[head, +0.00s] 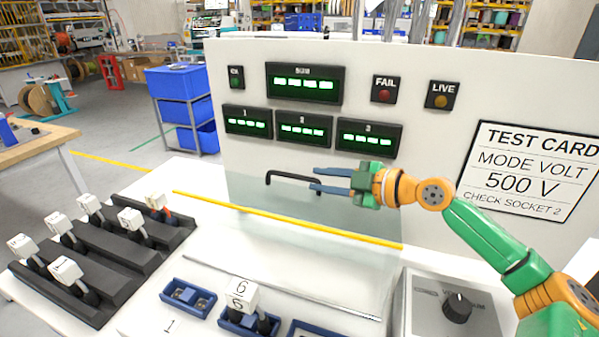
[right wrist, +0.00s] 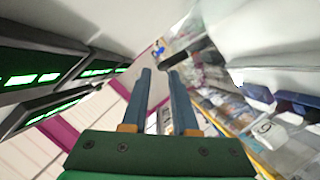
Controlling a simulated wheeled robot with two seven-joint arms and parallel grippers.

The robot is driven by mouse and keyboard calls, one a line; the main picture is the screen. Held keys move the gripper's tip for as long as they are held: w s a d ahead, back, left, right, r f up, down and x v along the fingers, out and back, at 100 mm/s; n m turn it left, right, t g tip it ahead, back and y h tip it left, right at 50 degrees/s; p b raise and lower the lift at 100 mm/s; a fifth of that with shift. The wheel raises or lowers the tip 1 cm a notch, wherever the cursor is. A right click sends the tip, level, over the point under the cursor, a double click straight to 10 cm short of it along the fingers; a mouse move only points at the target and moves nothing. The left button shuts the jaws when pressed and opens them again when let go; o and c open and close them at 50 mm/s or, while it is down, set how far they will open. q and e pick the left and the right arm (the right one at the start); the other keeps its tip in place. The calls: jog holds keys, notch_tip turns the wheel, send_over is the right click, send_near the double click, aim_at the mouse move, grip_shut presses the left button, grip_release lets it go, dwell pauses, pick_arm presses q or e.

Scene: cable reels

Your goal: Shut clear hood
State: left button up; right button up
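The clear hood (head: 345,217) is a see-through sheet standing tilted up in front of the white panel in the head view. A black bar handle (head: 288,174) sits near its upper part. My right gripper (head: 314,180) comes in from the right, its two blue fingers pointing left at the handle's right end. In the right wrist view the fingers (right wrist: 160,72) are apart, with a dark bar, likely the handle (right wrist: 182,58), just beyond their tips. I cannot tell whether they touch it. My left gripper is not in view.
A yellow strip (head: 290,218) crosses the bench by the hood. Blue sockets (head: 188,297), one with a plug marked 6 (head: 240,297), lie in front. Black racks with white-tagged plugs (head: 105,245) stand left. A knob box (head: 455,305) is at right.

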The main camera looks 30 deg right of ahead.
aim_at(302, 178)
jog(key=shift+w+a+r+p, duration=0.5)
jog(key=shift+a+p, duration=0.25)
jog(key=shift+p, duration=0.3)
jog(key=w, duration=0.1)
jog(key=w+f+p, duration=0.1)
jog(key=w, duration=0.1)
jog(key=w+a+f+p, duration=0.1)
jog(key=shift+w+a+f, duration=0.1)
jog(key=shift+w+f, duration=0.1)
jog(key=shift+s+a, duration=0.1)
jog(key=shift+a, duration=0.05)
grip_shut()
